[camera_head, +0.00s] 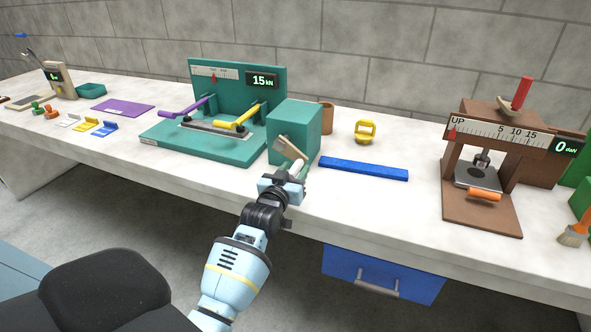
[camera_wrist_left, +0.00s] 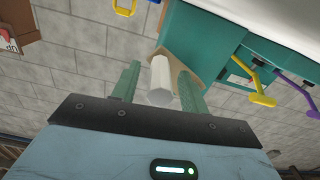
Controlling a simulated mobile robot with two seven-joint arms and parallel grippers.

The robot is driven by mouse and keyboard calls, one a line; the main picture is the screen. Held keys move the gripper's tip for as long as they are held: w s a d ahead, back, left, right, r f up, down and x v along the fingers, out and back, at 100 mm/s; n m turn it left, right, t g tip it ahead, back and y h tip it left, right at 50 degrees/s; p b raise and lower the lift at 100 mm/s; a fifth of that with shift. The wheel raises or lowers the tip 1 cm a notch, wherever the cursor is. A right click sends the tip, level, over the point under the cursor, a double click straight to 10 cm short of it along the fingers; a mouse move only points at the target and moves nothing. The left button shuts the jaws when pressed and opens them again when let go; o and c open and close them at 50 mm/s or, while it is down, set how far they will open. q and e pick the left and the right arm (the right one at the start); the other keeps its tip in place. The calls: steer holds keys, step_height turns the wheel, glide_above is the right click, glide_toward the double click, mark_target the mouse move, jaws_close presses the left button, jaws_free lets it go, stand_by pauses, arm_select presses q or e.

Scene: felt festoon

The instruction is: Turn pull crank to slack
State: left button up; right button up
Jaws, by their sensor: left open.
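The pull crank has a beige arm (camera_head: 289,147) and a white grip (camera_head: 298,167). It sits on the front of the teal box (camera_head: 305,122) at the right end of the teal pull rig (camera_head: 185,142). The rig's display (camera_head: 262,80) reads 15 kN, and a red pointer (camera_head: 213,78) hangs under its scale. My left gripper (camera_head: 290,175) is at the crank. In the left wrist view the white grip (camera_wrist_left: 163,82) stands between the two teal fingers of my open left gripper (camera_wrist_left: 160,88). I cannot tell whether they touch it. My right gripper is out of view.
A purple lever (camera_head: 185,106) and a yellow lever (camera_head: 238,117) stand on the rig. A blue bar (camera_head: 363,169) lies right of the box. A brown press (camera_head: 482,205) stands further right. The table's front edge passes below my gripper.

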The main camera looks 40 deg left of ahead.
arm_select(q)
steer(key=shift+w+a, duration=0.15)
steer(key=shift+w, duration=0.4)
jaws_close()
